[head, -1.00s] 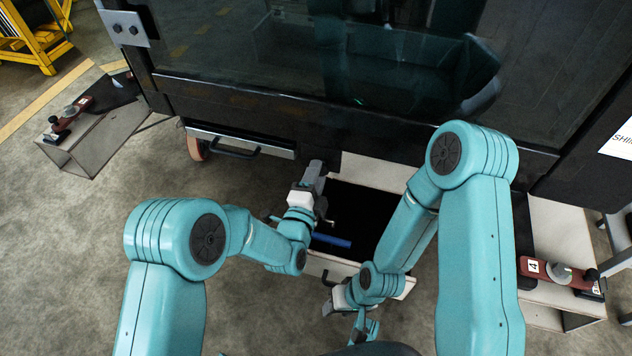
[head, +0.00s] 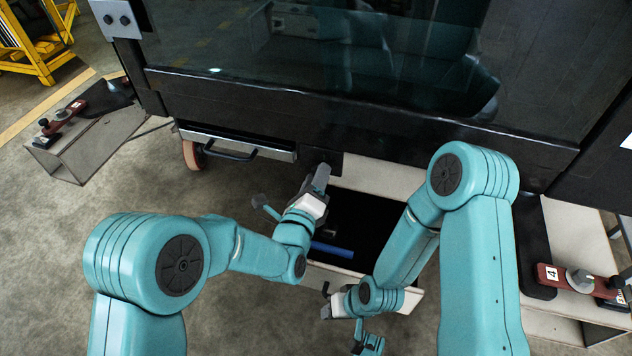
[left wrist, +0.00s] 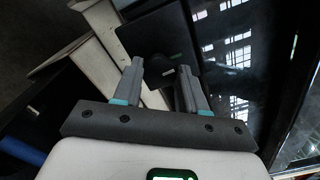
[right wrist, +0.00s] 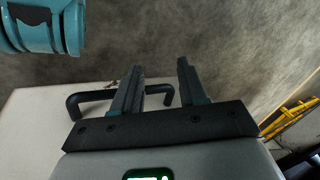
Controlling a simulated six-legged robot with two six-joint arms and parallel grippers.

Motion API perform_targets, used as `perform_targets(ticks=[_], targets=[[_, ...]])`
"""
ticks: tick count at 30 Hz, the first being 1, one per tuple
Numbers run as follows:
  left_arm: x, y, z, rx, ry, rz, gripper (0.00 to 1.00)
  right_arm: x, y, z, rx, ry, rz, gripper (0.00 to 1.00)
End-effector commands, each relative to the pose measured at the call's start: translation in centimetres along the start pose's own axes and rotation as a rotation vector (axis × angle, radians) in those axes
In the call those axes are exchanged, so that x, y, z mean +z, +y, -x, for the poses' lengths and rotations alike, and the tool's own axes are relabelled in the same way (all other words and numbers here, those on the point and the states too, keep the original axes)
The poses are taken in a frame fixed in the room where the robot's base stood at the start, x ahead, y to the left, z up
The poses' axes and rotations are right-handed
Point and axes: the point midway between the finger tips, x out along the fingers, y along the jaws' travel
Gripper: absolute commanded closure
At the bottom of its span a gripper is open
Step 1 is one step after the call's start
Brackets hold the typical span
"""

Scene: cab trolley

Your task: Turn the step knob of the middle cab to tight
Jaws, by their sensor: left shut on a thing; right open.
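The dark cab with a large window (head: 330,60) fills the upper head view. My left gripper (head: 321,177) is at its lower edge, above the open drawer (head: 390,177). In the left wrist view, the left fingers (left wrist: 162,80) stand apart, closed on a small dark knob-like part against a black panel (left wrist: 165,40); its shape and marks are unclear. My right gripper (head: 328,310) is open at the drawer's front. In the right wrist view, the drawer's black handle (right wrist: 88,98) passes by the right fingers (right wrist: 158,78). I cannot read a tight mark.
A blue cylinder (head: 332,250) lies in the dark drawer. A closed drawer (head: 240,147) is to the left. Steps with red clamps and knobs stand at left (head: 62,120) and right (head: 578,278).

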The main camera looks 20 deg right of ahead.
Motion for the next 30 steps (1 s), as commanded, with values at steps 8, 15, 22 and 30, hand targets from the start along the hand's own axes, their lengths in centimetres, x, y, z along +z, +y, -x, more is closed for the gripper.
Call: perform_targets(ticks=[8,15,22,30], targets=[[-0.04,0.07,0.02,0.002,0.001,-0.058,0.89,-0.24,0.14,-0.42,0.0,0.01,0.003,0.57],[-0.01,0.04,0.02,0.002,0.001,-0.066,0.89,-0.26,0.14,-0.43,-0.001,0.011,0.003,0.57],[-0.02,0.03,0.01,0.002,0.001,-0.066,0.46,-0.25,0.14,-0.43,-0.001,0.01,0.003,0.57],[-0.01,0.0,0.0,0.001,0.0,-0.064,0.33,-0.24,0.14,-0.43,-0.001,0.01,0.002,0.57]])
